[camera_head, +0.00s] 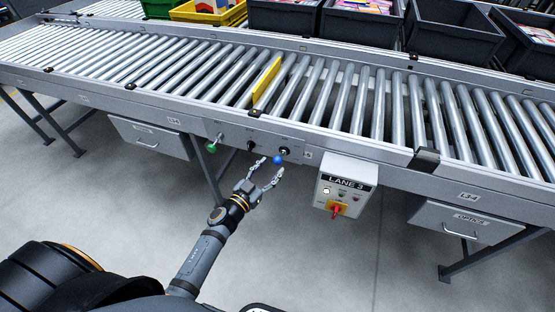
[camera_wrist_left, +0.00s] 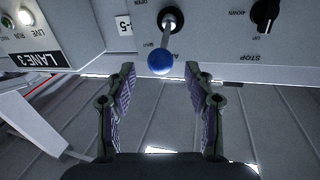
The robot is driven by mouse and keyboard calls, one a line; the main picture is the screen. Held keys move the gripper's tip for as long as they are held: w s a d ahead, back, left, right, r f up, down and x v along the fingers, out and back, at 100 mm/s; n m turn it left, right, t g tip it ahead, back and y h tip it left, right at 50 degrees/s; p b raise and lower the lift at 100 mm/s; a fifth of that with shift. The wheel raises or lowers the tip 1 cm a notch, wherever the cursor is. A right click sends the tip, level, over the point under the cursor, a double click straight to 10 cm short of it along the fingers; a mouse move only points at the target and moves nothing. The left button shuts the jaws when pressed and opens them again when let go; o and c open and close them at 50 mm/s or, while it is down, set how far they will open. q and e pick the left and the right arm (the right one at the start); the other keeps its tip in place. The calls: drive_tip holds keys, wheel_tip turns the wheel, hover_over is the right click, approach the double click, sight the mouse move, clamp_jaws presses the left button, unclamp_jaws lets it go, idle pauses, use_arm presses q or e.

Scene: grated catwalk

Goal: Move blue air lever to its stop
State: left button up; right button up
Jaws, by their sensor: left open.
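The blue air lever (camera_head: 278,160) sticks out from the grey panel on the conveyor's front side. In the left wrist view its blue ball (camera_wrist_left: 161,62) hangs on a short metal stem, with markings beside it that seem to read OPEN and SHUT. My left gripper (camera_head: 270,171) is open just below and in front of the lever. In the wrist view the two fingers (camera_wrist_left: 161,75) stand on either side of the ball, apart from it as far as I can tell. My right gripper is not in view.
A green-knobbed lever (camera_head: 212,147) and a black knob (camera_head: 250,146) sit left of the blue one. The LANE 3 box (camera_head: 345,185) with a red switch juts out at right. A yellow bar (camera_head: 266,84) crosses the rollers; bins (camera_head: 365,22) stand behind. The floor below is clear.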

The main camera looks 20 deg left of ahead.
sight(277, 161)
use_arm(q)
drive_tip(key=x, duration=0.4)
drive_tip(key=shift+w, duration=0.35)
drive_tip(key=shift+f, duration=0.1)
clamp_jaws()
